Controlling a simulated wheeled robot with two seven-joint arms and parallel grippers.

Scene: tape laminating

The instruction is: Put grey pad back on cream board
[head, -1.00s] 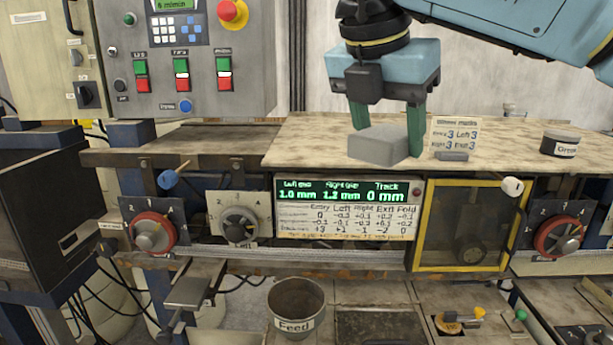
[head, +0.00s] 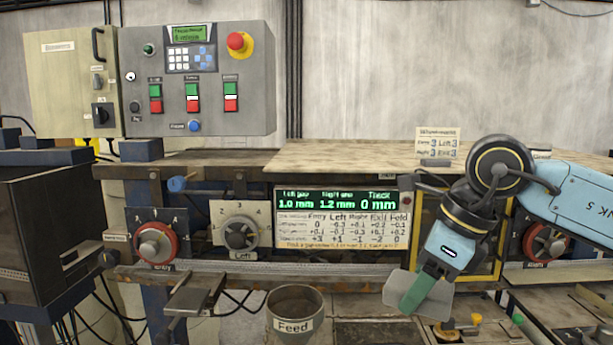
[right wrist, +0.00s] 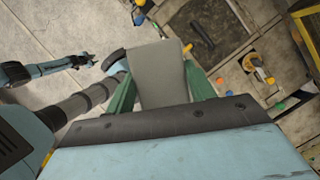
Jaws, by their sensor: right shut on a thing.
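The grey pad (head: 438,302) is held in my right gripper (head: 416,294), at the lower right in the head view. The gripper points down and is tilted, in front of the machine and below the cream board's level. In the right wrist view the pad (right wrist: 160,76) sits between the two green fingers (right wrist: 155,95), which are shut on it. The cream board (head: 345,157) lies on top of the machine, up and behind the gripper. Its visible part is bare except for a small sign (head: 438,146). My left gripper is not in the head view.
The metal Feed bucket (head: 294,316) stands left of the pad. The display panel (head: 335,215) and a yellow-framed window (head: 489,262) are behind my right arm, which partly hides the window. Knobs and dials line the machine's front. A control box (head: 197,80) stands at the back left.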

